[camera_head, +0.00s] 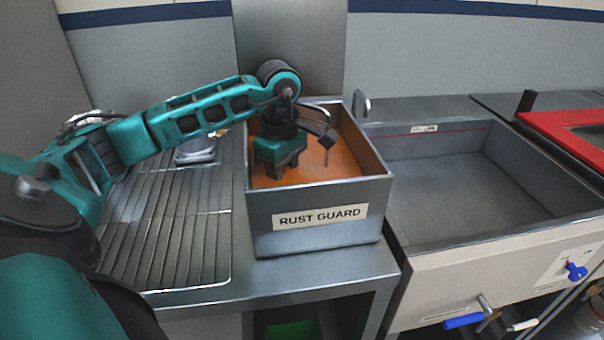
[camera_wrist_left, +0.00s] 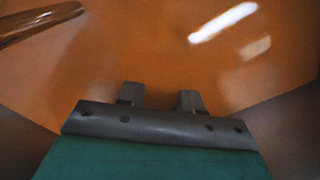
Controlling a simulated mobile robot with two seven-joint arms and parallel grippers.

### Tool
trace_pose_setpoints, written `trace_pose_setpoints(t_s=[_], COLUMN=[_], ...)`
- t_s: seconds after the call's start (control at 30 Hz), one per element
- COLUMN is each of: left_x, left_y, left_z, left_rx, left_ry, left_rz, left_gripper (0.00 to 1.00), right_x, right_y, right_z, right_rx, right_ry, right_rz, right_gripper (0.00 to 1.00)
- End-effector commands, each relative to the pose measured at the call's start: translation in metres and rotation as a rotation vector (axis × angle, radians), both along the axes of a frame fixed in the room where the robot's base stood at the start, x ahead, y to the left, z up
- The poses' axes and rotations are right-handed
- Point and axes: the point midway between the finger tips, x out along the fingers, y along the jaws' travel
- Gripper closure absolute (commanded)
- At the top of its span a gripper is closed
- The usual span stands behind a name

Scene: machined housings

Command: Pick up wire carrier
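I cannot clearly make out a wire carrier in either view. A grey tank (camera_head: 320,243) labelled RUST GUARD holds orange liquid (camera_head: 340,163). My left gripper (camera_head: 277,176) reaches into the tank, pointing down over the liquid. In the left wrist view, its two fingers (camera_wrist_left: 161,98) stand apart with nothing between them. A shiny brown rod (camera_wrist_left: 42,22) enters at that view's upper left, apart from the fingers; what it belongs to is unclear. My right gripper is not in view.
A wire rack (camera_head: 180,235) lies left of the tank, with a metal part (camera_head: 195,150) at its back. An empty grey basin (camera_head: 450,185) is on the right. A red-framed unit (camera_head: 570,130) stands at far right. The tank walls surround my left gripper.

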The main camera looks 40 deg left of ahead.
Motion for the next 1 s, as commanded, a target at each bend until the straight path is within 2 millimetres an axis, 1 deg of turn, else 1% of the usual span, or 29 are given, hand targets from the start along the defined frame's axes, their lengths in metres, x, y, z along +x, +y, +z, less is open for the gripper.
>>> trace_pose_setpoints(t_s=[0.03,0.37,0.87,1.0], left_x=[0.0000,0.0000,0.0003,0.0006], left_y=[-0.0002,-0.0003,-0.0002,-0.0002], left_z=[0.0001,0.0004,0.0011,0.0047], left_rx=[0.000,-0.001,-0.001,-0.001], left_ry=[0.000,0.000,-0.002,-0.003], left_rz=[0.000,0.000,0.000,0.000], left_gripper=[0.69,1.00,1.00,1.00], right_x=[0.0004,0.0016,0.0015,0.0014], right_y=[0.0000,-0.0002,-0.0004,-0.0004], right_z=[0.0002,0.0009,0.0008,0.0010], right_rx=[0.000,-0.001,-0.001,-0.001], right_ry=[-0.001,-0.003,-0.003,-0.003], right_rz=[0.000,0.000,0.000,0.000], right_gripper=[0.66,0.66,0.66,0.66])
